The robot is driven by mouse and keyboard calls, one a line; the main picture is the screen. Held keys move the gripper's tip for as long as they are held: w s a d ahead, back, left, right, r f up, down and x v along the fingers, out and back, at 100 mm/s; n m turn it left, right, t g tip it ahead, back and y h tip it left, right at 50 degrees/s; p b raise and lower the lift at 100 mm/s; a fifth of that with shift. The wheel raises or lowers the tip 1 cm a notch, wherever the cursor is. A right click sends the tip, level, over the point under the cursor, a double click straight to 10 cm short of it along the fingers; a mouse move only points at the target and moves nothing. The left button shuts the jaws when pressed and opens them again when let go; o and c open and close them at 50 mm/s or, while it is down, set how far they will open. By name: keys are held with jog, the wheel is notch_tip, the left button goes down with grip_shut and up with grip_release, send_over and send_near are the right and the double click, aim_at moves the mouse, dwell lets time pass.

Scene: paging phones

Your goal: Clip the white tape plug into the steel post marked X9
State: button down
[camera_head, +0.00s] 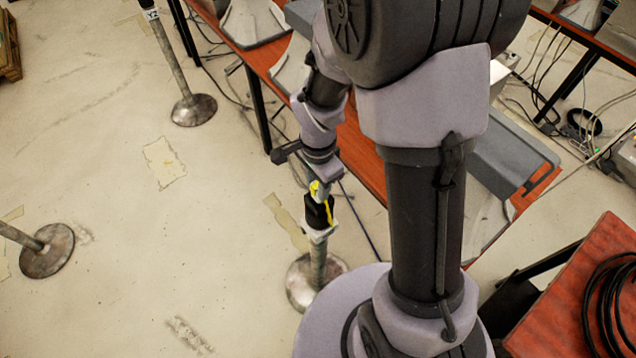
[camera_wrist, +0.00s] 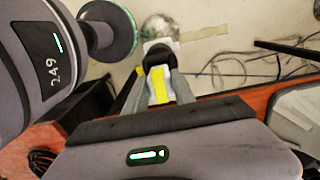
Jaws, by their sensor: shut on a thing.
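My gripper (camera_head: 319,182) points down directly over a steel post (camera_head: 318,262) with a black head (camera_head: 318,211). It is shut on the white tape plug (camera_wrist: 170,78), which shows between the fingers with yellow strips beside it. In the wrist view the post's black head (camera_wrist: 157,58) lies just beyond the fingertips, lined up with the plug. The plug is at or against the head; I cannot tell whether it is seated. A white label (camera_head: 320,233) sits below the head, but its marking is not readable.
A red-brown table (camera_head: 362,160) runs close behind the post. A second table (camera_head: 567,300) with black cable is at lower right. The left floor is mostly clear.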

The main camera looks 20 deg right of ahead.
jog(key=shift+f+b, duration=0.75)
jog(key=shift+f, duration=0.05)
jog(key=c, duration=1.3)
grip_release()
jog(key=shift+r, duration=0.1)
notch_tip(320, 180, up, 11)
jog(key=p, duration=0.8)
